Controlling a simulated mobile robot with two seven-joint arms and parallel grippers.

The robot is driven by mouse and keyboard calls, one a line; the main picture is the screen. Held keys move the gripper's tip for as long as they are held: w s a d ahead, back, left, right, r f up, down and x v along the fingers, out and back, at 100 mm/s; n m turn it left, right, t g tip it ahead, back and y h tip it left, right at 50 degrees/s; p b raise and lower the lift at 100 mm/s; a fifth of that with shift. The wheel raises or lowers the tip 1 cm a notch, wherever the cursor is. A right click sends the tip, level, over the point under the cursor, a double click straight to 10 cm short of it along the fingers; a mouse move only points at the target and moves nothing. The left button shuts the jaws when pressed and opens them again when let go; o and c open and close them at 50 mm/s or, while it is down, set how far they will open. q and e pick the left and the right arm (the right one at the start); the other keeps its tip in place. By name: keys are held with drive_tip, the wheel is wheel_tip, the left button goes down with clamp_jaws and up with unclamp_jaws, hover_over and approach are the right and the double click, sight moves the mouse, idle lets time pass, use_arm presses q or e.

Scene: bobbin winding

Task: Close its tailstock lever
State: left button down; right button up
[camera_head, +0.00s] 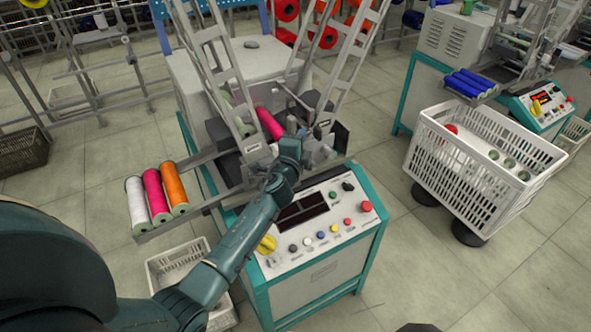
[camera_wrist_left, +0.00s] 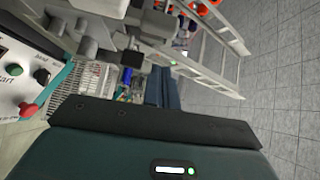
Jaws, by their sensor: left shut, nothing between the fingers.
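The winding machine (camera_head: 310,275) stands in the middle of the head view, with a pink bobbin (camera_head: 269,123) in its winding area. A thin pale lever-like rod (camera_head: 293,97) slants beside the bobbin's right end; I cannot tell for sure that it is the tailstock lever or how far it is turned. My left gripper (camera_head: 302,133) is shut and empty at the right end of the bobbin, close to the tailstock parts. Its wrist hides part of the mechanism, and contact cannot be made out.
The control panel (camera_head: 318,221) with its red button (camera_head: 367,206) lies below my left wrist. A rack at left holds white, pink and orange bobbins (camera_head: 173,183). Ladder-like frames (camera_head: 213,65) rise close around the winding area. A white crate (camera_head: 480,165) stands at right.

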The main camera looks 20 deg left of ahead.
use_arm(q)
drive_tip(key=s+d, duration=0.1)
drive_tip(key=s, duration=0.8)
drive_tip(key=shift+s, duration=0.35)
drive_tip(key=shift+d+f, duration=0.1)
